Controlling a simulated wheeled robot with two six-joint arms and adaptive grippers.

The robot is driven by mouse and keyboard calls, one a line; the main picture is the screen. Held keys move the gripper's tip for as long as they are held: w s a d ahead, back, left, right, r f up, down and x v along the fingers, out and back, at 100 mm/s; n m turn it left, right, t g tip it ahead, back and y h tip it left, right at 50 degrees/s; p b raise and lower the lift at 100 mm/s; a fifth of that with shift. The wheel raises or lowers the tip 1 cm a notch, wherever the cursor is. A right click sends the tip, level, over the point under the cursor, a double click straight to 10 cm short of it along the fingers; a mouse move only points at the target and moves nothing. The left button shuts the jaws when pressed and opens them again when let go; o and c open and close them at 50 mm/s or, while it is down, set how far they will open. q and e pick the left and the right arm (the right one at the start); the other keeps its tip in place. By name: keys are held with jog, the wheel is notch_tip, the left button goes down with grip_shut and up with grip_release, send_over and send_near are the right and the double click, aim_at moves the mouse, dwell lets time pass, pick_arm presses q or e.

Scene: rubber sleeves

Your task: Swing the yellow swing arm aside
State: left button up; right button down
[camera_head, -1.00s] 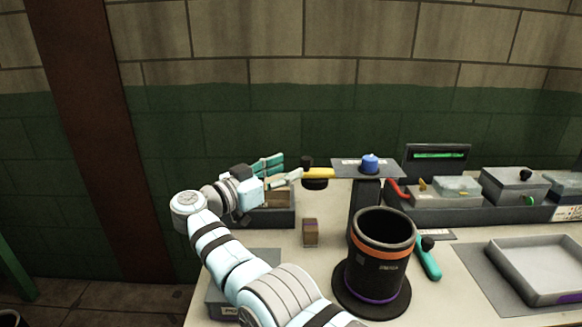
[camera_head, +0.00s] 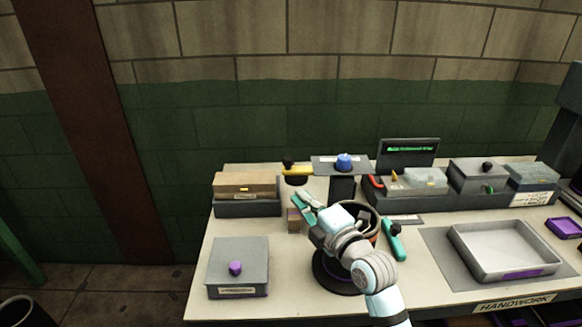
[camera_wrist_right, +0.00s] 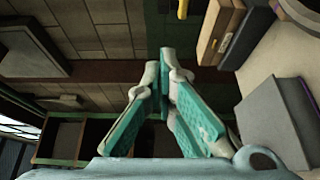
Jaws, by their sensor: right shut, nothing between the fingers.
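The yellow swing arm (camera_head: 298,171) sticks out to the left from the dark plate (camera_head: 326,161) on the post, with a black knob near its outer end. A blue knob (camera_head: 344,163) sits on top of the plate. My right gripper (camera_head: 301,201), with teal fingers, is below and in front of the yellow arm, apart from it. Its fingers are shut and empty, and they also show in the right wrist view (camera_wrist_right: 163,72). A small yellow piece, likely the swing arm (camera_wrist_right: 183,9), shows at that view's top edge. My left gripper is out of view.
A black cylinder (camera_head: 330,270) on a round base stands under my right wrist, partly hidden. A small brown block (camera_head: 293,222) is beside the fingers. A grey box with a purple knob (camera_head: 238,258), a teal-handled tool (camera_head: 392,240) and a grey tray (camera_head: 462,247) lie around.

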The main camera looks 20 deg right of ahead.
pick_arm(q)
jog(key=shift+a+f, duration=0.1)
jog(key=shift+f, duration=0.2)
pick_arm(e)
jog(key=d+x, duration=0.2)
jog(key=x, duration=1)
jog(key=shift+w, duration=0.45)
jog(key=shift+a+f, duration=0.1)
jog(key=shift+a, duration=0.05)
pick_arm(q)
jog(key=shift+b, duration=0.3)
